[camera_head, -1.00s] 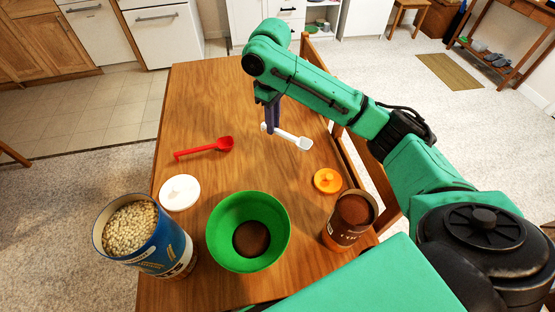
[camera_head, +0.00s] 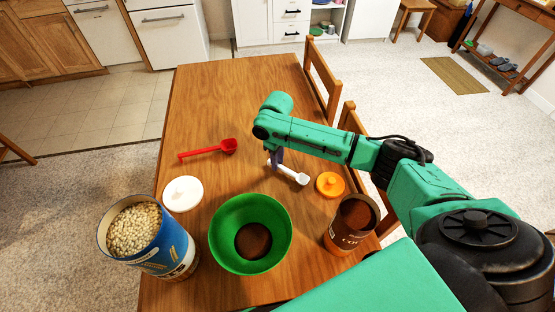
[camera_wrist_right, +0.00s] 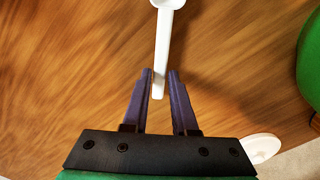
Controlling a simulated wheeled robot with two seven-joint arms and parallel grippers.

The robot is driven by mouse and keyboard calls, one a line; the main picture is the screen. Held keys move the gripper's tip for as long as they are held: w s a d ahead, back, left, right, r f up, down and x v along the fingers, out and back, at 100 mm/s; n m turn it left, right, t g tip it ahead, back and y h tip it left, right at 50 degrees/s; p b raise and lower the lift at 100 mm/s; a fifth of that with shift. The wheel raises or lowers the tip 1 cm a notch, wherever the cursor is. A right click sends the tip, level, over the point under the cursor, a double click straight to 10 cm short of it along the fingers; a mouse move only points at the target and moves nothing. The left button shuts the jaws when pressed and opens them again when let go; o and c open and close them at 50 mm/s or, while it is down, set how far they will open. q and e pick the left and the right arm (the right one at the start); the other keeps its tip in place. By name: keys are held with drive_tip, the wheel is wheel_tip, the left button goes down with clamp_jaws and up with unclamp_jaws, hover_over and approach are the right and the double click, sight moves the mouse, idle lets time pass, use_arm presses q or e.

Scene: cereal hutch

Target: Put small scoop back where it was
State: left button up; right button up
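The white scoop (camera_head: 291,173) is at the middle right of the table, between the red scoop and the orange lid. It also shows in the wrist view (camera_wrist_right: 163,45), with its handle between my fingers and its bowl pointing away. The right gripper's fingers (camera_wrist_right: 160,75) sit close on both sides of the handle. I cannot tell whether the scoop touches the table. The red scoop (camera_head: 212,149) lies on the table to the left. My left gripper is not in view.
On the wooden table (camera_head: 225,92) stand a green bowl (camera_head: 223,228) with brown powder, a blue cereal container (camera_head: 165,245) and a brown can (camera_head: 345,238). A white lid (camera_head: 183,194) and an orange lid (camera_head: 330,184) lie flat. The far half is clear. Chairs (camera_head: 323,78) stand along the right edge.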

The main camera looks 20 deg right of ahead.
drive_tip(key=shift+o, duration=0.9)
wheel_tip(320, 180, up, 12)
drive_tip(key=shift+r+b, duration=0.15)
drive_tip(key=shift+b, duration=0.2)
